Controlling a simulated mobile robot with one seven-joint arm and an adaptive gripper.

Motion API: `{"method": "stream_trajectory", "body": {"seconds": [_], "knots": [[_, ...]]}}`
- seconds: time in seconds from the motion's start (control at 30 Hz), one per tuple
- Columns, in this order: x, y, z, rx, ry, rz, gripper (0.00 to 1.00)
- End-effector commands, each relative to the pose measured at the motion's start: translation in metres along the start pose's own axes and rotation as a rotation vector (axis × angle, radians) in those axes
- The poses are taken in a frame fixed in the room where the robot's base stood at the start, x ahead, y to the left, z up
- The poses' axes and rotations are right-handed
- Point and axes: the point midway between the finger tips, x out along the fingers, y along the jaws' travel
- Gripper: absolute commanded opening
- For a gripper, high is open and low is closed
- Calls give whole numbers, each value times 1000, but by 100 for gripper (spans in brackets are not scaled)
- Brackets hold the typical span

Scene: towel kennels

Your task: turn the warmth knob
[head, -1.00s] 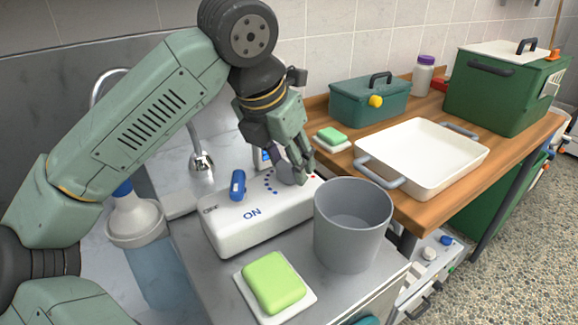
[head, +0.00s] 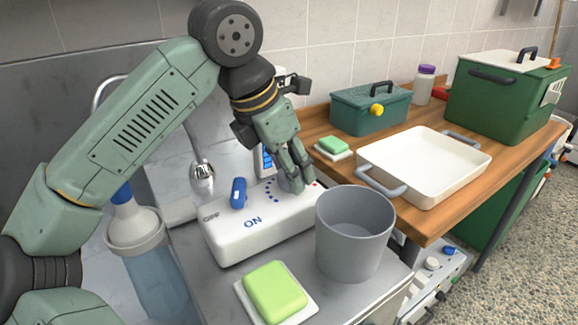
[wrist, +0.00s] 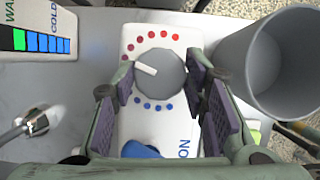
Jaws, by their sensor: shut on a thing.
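The warmth knob (wrist: 160,76) is a round grey dial with a white pointer line, on a white box (head: 250,238) with a blue switch and the word ON. Red dots arc along one side of the knob and blue dots along the other. In the wrist view the white pointer points to the upper left, between the red and blue ends. My gripper (head: 297,188) is shut on the knob, with one finger pad on each side; it also shows in the wrist view (wrist: 160,88). In the head view my fingers hide much of the knob.
A grey bucket (head: 345,250) stands close to the right of the box. Green soap (head: 275,290) lies in front. A strip marked WARM and COLD (wrist: 40,42) stands behind the box. A white tray (head: 455,170) and a teal toolbox (head: 350,113) are on the wooden counter.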

Motion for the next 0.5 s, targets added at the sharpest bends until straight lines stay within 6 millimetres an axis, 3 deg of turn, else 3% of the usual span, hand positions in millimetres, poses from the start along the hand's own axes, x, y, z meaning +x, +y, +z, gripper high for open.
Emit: {"method": "stream_trajectory", "body": {"seconds": [0.03,0.07,0.33,0.5], "knots": [[0,0,0,-1,0,0,12],[0,0,0,-1,0,0,42],[0,0,0,-1,0,0,60],[0,0,0,-1,0,1,60]]}}
